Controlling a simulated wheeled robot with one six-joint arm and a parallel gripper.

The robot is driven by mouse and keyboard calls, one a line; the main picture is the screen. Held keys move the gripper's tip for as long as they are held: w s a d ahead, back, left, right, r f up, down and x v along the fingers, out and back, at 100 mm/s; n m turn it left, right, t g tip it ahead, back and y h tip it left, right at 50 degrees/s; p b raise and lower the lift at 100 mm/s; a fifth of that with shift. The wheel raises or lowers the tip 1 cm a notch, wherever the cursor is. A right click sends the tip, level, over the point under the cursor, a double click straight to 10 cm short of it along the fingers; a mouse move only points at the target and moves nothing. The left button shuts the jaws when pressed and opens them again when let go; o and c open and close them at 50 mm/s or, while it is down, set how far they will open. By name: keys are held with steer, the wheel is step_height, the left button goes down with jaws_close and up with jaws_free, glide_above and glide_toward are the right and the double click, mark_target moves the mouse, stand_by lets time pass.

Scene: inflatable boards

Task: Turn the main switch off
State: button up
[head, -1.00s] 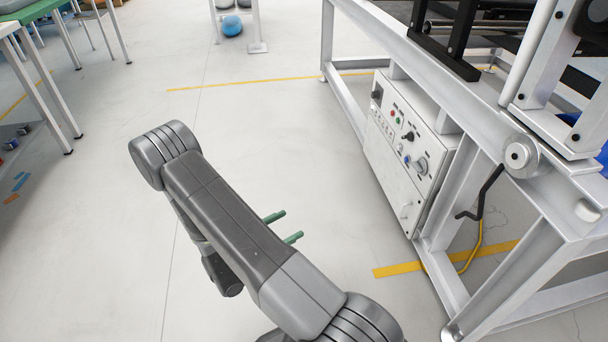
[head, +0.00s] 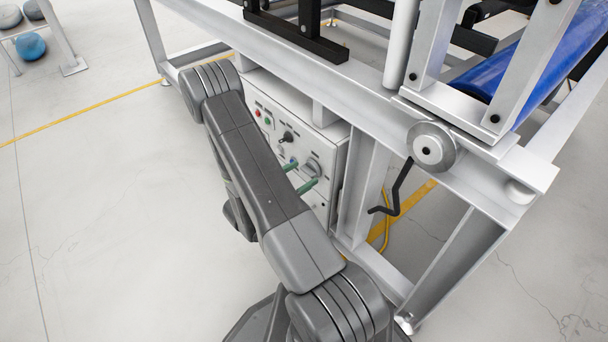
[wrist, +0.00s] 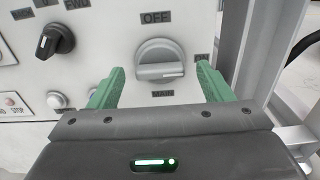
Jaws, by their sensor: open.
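The main switch (wrist: 160,62) is a grey rotary knob on a white control panel (wrist: 105,22). In the wrist view it has OFF above it, MAIN below it and a partly hidden label at its right. Its grip bar lies about level, with a pale line along it. It also shows in the head view (head: 313,167). My gripper (wrist: 160,73) is open, with one green finger to each side of the knob and a gap on both sides. In the head view my gripper (head: 303,174) is close to the panel face; I cannot tell the exact depth.
A black selector knob (wrist: 56,40) and push buttons sit left of the switch. The panel box is under a grey metal frame (head: 340,105). A black crank handle (head: 394,190) hangs to its right. Open floor (head: 100,220) lies at left.

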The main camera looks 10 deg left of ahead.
steer(key=shift+x, duration=0.9)
steer(key=c, duration=1)
